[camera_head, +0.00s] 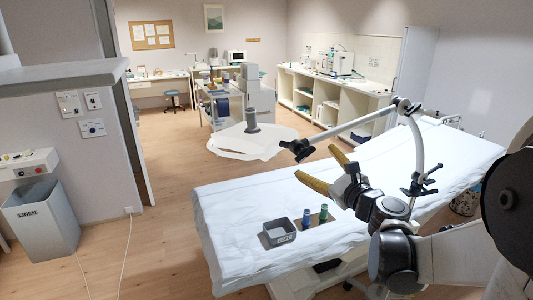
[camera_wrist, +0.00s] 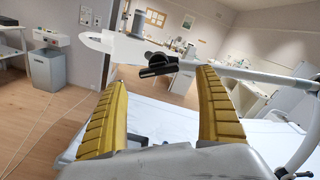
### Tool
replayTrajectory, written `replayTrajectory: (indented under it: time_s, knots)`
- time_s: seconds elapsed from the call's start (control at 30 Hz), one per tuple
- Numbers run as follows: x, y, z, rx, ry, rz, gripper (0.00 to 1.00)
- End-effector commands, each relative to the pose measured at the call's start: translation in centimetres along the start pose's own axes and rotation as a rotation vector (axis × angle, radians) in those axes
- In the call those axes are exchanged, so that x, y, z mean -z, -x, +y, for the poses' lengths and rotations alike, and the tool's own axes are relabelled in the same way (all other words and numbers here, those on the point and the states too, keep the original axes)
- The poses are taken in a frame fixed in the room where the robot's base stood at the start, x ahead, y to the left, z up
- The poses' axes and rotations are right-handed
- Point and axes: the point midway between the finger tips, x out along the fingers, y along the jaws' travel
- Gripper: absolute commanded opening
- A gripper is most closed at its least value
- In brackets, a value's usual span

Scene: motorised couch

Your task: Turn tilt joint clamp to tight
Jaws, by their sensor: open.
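A white jointed support arm (camera_head: 345,128) rises from the couch side. A black clamp with a knob or lever (camera_head: 297,149) sits at its free end; it also shows in the wrist view (camera_wrist: 158,65). Another dark joint (camera_head: 404,106) is at the arm's elbow, and a black-handled clamp (camera_head: 420,184) is at its foot. Which one is the tilt joint clamp I cannot tell for sure. My gripper (camera_head: 318,165) has yellow ridged fingers and is open and empty. In the wrist view the end clamp appears beyond and between my fingertips (camera_wrist: 163,76), apparently not touched.
The couch (camera_head: 235,205) has a white sheet. A grey tray (camera_head: 279,232) and blue and green bottles (camera_head: 306,216) (camera_head: 323,214) stand on it below my gripper. A white plate-like surface with a grey post (camera_head: 253,122) lies behind.

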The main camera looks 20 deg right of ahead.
Motion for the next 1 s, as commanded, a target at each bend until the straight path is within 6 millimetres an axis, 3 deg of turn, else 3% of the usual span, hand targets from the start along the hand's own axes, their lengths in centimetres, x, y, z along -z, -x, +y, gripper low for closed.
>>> replayTrajectory:
  time_s: [0.1, 0.3, 0.67, 0.7, 0.87, 1.0]
  knots:
    - [0.0, -2.4, 0.2, -0.004, 0.001, -0.002, 0.83]
    - [0.0, -5.0, 0.1, -0.002, 0.002, 0.0, 0.83]
    - [-0.1, -5.7, 0.1, -0.002, 0.003, 0.0, 0.83]
    - [-0.1, -5.7, 0.1, -0.001, 0.003, 0.0, 0.78]
    - [-0.1, -5.7, 0.1, -0.002, 0.003, 0.0, 0.29]
    - [-0.1, -5.7, 0.1, -0.002, 0.004, 0.0, 0.29]
